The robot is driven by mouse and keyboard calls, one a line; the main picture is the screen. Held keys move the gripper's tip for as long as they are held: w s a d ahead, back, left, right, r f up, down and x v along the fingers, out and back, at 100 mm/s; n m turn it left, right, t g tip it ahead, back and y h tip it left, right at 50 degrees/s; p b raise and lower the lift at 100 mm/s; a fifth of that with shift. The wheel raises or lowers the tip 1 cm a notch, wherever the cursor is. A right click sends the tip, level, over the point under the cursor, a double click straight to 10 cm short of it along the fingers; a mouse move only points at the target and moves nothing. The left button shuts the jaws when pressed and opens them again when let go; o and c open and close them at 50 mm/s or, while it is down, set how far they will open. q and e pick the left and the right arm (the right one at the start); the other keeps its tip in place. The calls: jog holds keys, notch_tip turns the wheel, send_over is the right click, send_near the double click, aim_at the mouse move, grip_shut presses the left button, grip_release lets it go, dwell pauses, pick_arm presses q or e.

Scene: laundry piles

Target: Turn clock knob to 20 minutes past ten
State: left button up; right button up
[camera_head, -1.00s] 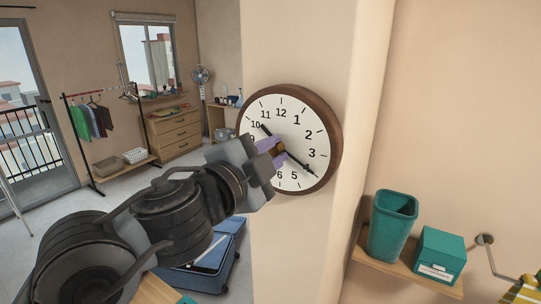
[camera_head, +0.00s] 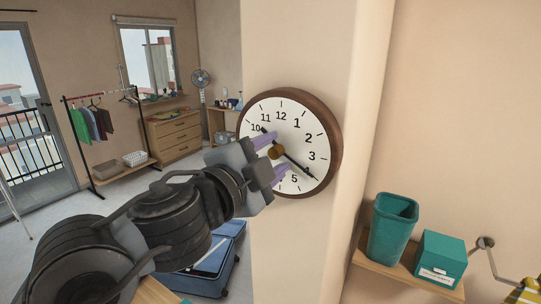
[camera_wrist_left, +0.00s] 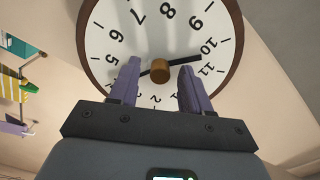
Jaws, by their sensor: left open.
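The round wall clock (camera_head: 318,112) has a brown rim, a white face and a brown central knob (camera_head: 276,152). Its short hand points just past 10 and its long hand (camera_head: 302,168) points to 4. My left gripper (camera_head: 272,157) is in front of the face with its purple fingers spread, one above and one below the knob. In the left wrist view the knob (camera_wrist_left: 160,71) sits between the open fingertips with a gap on each side. The fingers hide part of the face. My right gripper is not in view.
The clock hangs on a beige pillar (camera_head: 300,240). A shelf at the lower right holds a teal bin (camera_head: 393,228) and a teal box (camera_head: 440,258). A blue suitcase (camera_head: 215,265) lies open on the floor behind my left arm.

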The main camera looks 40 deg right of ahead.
pick_arm(q)
jog(key=b+v, duration=0.2)
jog(key=v, duration=0.8)
jog(key=shift+a+b, duration=0.3)
jog(key=shift+b, duration=0.1)
